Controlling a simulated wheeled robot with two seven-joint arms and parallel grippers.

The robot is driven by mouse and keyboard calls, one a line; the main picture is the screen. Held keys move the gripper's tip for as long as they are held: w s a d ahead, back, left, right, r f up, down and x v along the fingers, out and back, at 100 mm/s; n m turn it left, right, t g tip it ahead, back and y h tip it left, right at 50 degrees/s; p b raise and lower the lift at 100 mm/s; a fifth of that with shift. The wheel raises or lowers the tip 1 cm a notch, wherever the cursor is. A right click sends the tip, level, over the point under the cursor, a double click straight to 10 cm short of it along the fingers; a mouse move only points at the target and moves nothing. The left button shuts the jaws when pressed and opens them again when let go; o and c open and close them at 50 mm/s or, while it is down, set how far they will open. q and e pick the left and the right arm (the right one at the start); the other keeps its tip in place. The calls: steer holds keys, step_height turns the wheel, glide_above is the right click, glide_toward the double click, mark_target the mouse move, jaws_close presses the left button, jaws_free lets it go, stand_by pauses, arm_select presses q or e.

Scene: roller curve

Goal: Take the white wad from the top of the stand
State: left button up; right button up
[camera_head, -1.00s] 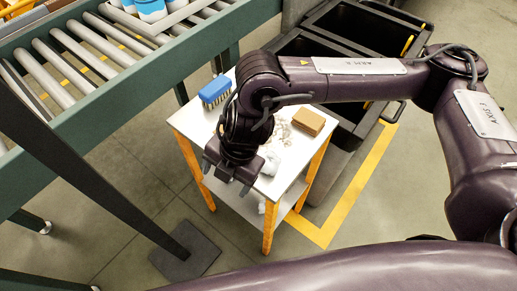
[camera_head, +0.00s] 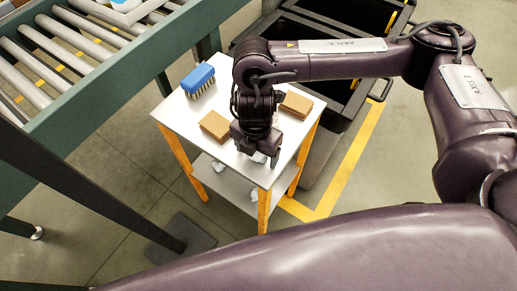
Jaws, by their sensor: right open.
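The stand (camera_head: 178,110) is a small table with a white top, orange legs and a lower shelf. My right gripper (camera_head: 262,159) points down over the near right part of the top. It is open, with its fingers low over the top. A white wad (camera_head: 258,157) shows in part at the fingers; the gripper hides the rest, and I cannot tell whether they touch. More white wads lie on the lower shelf, one at its left (camera_head: 218,167) and one near the front leg (camera_head: 254,195). My left gripper is not in view.
On the top are a blue brush (camera_head: 198,77) at the back left, a brown block (camera_head: 215,125) left of the gripper and another (camera_head: 296,104) to its right. A roller conveyor (camera_head: 112,75) stands at the left. Black bins (camera_head: 325,42) stand behind the stand.

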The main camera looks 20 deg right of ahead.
steer(key=c, duration=1)
steer(key=shift+r, duration=0.1)
steer(key=shift+c, duration=0.2)
